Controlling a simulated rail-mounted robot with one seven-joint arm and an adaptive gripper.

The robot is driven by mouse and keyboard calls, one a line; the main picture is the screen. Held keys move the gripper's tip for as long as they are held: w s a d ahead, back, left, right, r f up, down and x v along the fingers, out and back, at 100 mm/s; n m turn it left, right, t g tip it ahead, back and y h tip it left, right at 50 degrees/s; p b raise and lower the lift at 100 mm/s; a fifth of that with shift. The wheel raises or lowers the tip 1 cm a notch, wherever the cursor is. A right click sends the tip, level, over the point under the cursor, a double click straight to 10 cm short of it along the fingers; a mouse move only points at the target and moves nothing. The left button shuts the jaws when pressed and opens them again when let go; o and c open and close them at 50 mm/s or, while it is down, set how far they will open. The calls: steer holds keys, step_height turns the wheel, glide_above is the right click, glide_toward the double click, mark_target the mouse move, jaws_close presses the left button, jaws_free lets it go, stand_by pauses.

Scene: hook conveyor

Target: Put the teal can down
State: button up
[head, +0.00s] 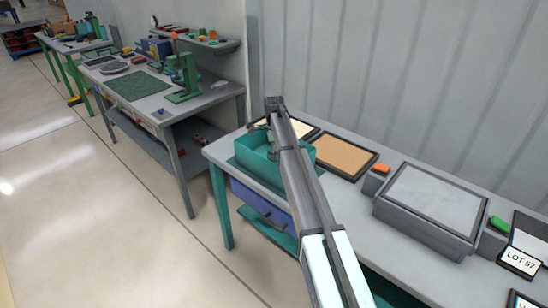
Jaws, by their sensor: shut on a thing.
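My arm reaches across the near workbench. My gripper (264,128) is small and partly hidden behind my arm, over the teal open bin (252,158) at the bench's left end. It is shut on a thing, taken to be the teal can. I cannot make out the can's outline against the teal bin. Whether the can touches the bin is hidden.
On the near workbench (222,150) are an orange-brown board (345,157), a large grey box (425,212), an orange block (380,168), a green block (499,224) and a LOT 57 sign (519,262). Another bench (135,85) stands behind left. The wall is close behind.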

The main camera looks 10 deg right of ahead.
steer(key=shift+f+p, duration=0.5)
steer(key=shift+f, duration=1.3)
steer(key=shift+f, duration=0.2)
steer(key=o, duration=1.3)
steer(key=shift+r, duration=0.1)
step_height(320, 180, up, 12)
steer(key=b, duration=0.4)
steer(key=shift+r, duration=0.1)
